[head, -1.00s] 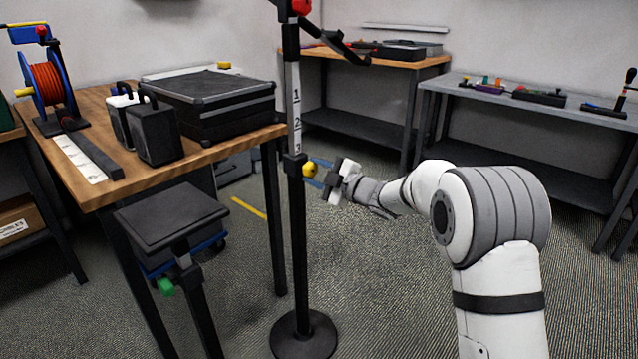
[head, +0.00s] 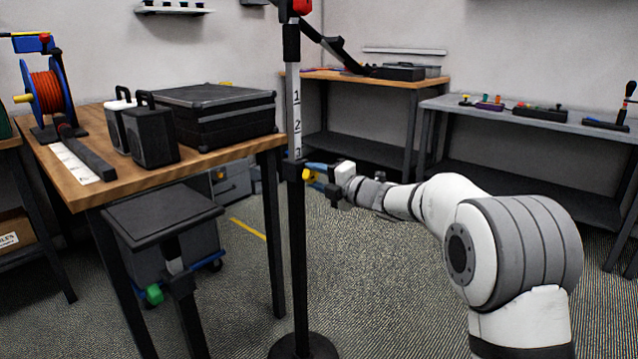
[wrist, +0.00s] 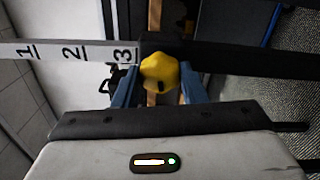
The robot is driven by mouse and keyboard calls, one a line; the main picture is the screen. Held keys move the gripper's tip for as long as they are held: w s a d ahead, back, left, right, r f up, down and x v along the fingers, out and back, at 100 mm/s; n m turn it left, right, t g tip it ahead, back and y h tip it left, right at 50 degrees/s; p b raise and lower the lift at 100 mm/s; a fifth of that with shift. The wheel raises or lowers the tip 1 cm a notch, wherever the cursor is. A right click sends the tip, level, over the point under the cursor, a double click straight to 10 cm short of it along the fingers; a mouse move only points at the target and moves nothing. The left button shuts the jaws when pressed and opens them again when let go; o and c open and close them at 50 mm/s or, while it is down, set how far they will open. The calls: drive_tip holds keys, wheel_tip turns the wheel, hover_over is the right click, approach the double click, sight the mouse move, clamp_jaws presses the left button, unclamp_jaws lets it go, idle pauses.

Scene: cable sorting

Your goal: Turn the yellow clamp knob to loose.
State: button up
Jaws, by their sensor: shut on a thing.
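The yellow clamp knob (wrist: 160,74) sits on the black collar of an upright stand, just below the mark 3 on its white scale (wrist: 70,52). It also shows in the head view (head: 308,175), partly covered by my fingers. My gripper (wrist: 158,86) has its blue fingers on both sides of the knob and is shut on it. In the head view my gripper (head: 318,175) reaches the pole from the right. A small dark mark shows on the knob's face in the wrist view. Whether the clamp is tight or loose cannot be told.
The stand's round black base (head: 303,347) rests on the floor. A wooden table (head: 200,156) with a black case (head: 208,112) is close on the left. A grey bench (head: 480,108) stands at the back right. The floor right of the pole is open.

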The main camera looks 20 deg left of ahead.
drive_tip(key=shift+s+a+n, duration=0.15)
drive_tip(key=shift+n, duration=0.15)
drive_tip(key=o, duration=1)
drive_tip(key=p+v, duration=0.2)
drive_tip(key=v, duration=0.6)
